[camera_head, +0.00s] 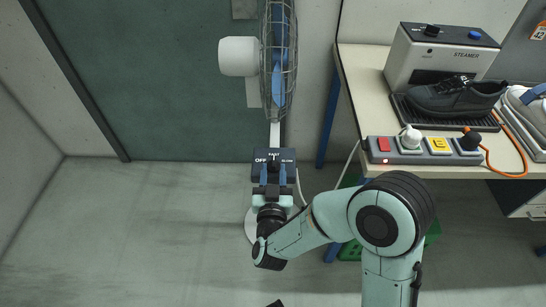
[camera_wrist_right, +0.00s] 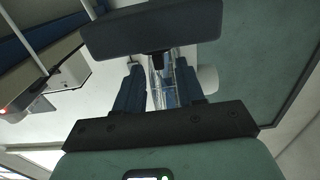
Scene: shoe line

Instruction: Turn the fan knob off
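The fan's dark control box (camera_head: 288,156) with the labels OFF, EAST or FAST, and SLOW is on the fan's pole. Its black knob (camera_head: 273,163) is in the middle of the face; I cannot read where it points. My right gripper (camera_head: 273,176) is just in front of the box, its two blue fingers apart. In the right wrist view, the box (camera_wrist_right: 150,27) crosses the top and the small black knob (camera_wrist_right: 158,63) shows between the open fingertips (camera_wrist_right: 159,66), with gaps on both sides. My left gripper does not clearly show.
The fan head (camera_head: 279,60) stands above the box, by a green door (camera_head: 150,70). At right, a table (camera_head: 368,70) holds a steamer (camera_head: 440,55), a dark shoe (camera_head: 455,96) and a power strip (camera_head: 410,158). A green crate (camera_head: 432,234) is partly behind my right arm. Floor at left is clear.

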